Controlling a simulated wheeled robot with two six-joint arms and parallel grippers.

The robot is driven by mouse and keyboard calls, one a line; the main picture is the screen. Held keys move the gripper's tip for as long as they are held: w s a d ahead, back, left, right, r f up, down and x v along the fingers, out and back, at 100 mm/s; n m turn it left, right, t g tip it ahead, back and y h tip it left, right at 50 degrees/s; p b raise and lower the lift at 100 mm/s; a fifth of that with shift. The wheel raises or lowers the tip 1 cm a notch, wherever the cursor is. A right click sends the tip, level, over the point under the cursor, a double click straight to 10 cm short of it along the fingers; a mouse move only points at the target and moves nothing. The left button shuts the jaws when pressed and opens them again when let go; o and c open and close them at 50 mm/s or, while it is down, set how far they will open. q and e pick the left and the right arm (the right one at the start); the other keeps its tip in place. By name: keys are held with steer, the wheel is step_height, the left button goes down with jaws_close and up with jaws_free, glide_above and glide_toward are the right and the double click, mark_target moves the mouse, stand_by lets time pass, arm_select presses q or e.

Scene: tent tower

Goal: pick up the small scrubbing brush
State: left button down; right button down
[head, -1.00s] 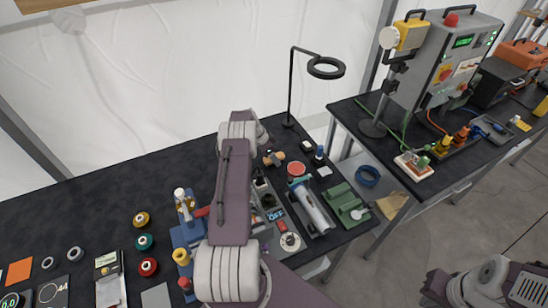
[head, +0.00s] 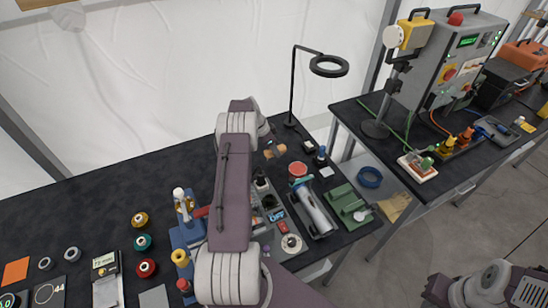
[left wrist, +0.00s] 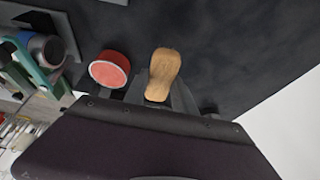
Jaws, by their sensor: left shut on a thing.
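The small scrubbing brush shows as a pale wooden body (head: 281,148) in the head view, near the back of the dark table. In the left wrist view its rounded wooden end (left wrist: 163,72) sticks out between the fingers. My left gripper (head: 274,151) is shut on the brush; the arm and wrist hide part of the fingers. The bristles are not visible. The height of the brush above the table is hard to tell. My right arm shows at the lower right of the head view, but its gripper is not in view.
A round red-topped tin (head: 298,169) stands close to the brush; it also shows in the left wrist view (left wrist: 110,69). A ring lamp (head: 329,66) stands behind. A green fixture (head: 347,203) and a grey cylindrical tool (head: 314,209) lie nearer.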

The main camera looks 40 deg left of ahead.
arm_select(q)
steer(key=w+d+r+b, duration=0.2)
steer(key=d+r, duration=0.4)
steer(key=d, duration=0.5)
steer(key=shift+w+d+r+b, duration=0.15)
steer(key=shift+d+r+b, duration=0.1)
steer(key=shift+r+b, duration=0.1)
